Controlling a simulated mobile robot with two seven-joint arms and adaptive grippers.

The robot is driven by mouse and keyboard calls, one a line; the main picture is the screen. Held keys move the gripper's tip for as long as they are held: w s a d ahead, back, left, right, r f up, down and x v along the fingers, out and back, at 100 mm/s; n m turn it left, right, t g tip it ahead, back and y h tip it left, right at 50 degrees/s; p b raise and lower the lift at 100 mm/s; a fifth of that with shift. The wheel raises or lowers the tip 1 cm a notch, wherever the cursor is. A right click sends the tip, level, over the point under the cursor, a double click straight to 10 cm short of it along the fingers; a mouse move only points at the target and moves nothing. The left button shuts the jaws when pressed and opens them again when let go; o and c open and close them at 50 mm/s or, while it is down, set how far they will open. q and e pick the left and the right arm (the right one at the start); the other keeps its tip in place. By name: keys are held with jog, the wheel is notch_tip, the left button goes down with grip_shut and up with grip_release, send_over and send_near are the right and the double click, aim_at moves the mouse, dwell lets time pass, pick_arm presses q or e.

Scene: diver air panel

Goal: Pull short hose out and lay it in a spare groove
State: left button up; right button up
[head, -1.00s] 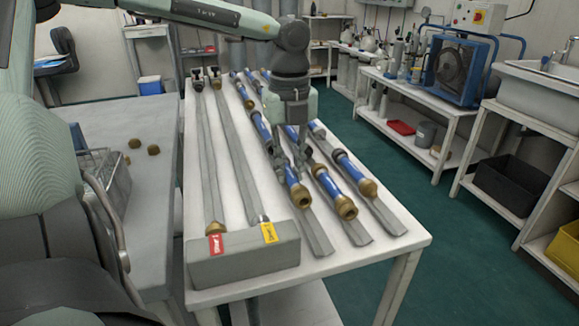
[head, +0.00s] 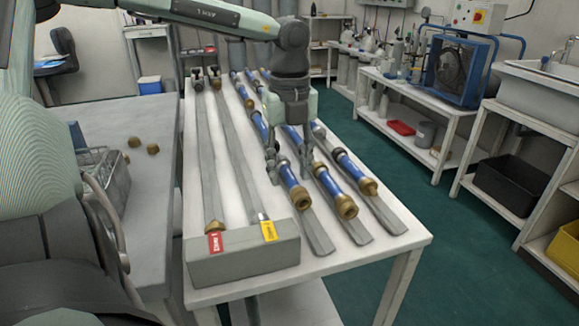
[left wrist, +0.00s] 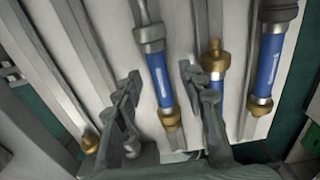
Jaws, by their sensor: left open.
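Hoses with blue sleeves and brass ends lie along grey grooved strips on the white table. My left gripper (head: 289,175) points down over the left blue hose (head: 287,172), fingers open on either side of it. In the left wrist view this hose (left wrist: 160,80) lies between the spread fingers (left wrist: 165,105), with no visible grip on it. A middle hose (head: 328,182) and a right hose (head: 350,168) lie beside it. Two strips on the left (head: 205,150) (head: 237,140) show no blue sleeve and run to a grey block. My right gripper is not in view.
The grey block (head: 243,262) carries a red and a yellow label. Left of the table is a grey bench (head: 150,215) with a wire basket (head: 108,180) and brass caps (head: 152,149). A shelf with a blue machine (head: 458,70) stands at right, across open floor.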

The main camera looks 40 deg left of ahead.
pick_arm(q)
notch_tip(320, 180, up, 12)
dwell(0.5)
